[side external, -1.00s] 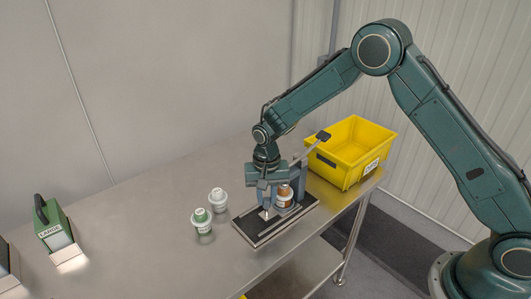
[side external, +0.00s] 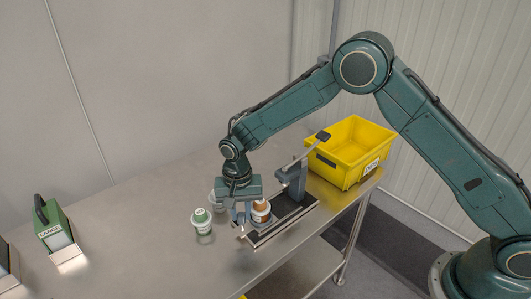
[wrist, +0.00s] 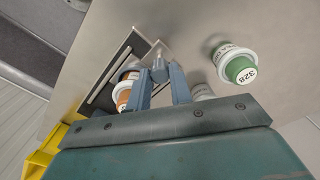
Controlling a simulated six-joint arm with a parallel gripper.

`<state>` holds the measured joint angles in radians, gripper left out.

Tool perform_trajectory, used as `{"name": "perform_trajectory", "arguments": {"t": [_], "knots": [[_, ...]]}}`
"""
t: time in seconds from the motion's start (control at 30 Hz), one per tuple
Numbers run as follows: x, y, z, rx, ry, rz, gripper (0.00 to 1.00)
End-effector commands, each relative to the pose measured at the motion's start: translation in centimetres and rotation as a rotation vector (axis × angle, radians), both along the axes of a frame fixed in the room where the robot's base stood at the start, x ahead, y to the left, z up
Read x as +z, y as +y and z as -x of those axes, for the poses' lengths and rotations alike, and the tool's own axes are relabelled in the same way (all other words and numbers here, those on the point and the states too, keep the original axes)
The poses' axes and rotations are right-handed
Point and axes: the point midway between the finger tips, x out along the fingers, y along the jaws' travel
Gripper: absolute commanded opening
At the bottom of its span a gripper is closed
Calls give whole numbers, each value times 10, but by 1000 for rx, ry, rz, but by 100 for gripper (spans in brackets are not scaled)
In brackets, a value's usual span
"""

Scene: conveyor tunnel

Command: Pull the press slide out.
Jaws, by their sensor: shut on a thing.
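The press (side external: 292,180) is grey with a long lever and stands on a dark base plate (side external: 290,210). Its slide sticks out at the left end of the base, and a white cup with an orange-brown lid (side external: 261,211) sits on it, clear of the press head. The cup also shows in the wrist view (wrist: 122,94), partly behind a finger. My gripper (side external: 240,222) is at the slide's outer end, pointing down. In the wrist view its fingers (wrist: 160,74) are shut on the small grey slide handle (wrist: 159,66).
A green-lidded cup (side external: 202,222) stands left of my gripper, with a white cup (side external: 214,197) partly hidden behind the gripper. A yellow bin (side external: 349,165) is behind the press. A green label machine (side external: 54,225) stands far left. The table between is clear.

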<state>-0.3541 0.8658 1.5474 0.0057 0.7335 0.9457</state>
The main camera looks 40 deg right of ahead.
Motion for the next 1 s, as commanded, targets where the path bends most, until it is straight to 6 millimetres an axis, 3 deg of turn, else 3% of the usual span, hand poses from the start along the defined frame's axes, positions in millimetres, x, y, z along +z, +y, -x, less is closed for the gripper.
{"name": "perform_trajectory", "arguments": {"t": [0.17, 0.2, 0.3, 0.73, 1.0], "knots": [[2, 7, -1, 13, -9, -11, 0], [2, 7, -1, 14, -9, -12, 25], [2, 7, -1, 14, -9, -11, 43], [4, 4, 0, 9, -5, -7, 43], [29, 4, -1, 8, -8, -8, 43]]}}
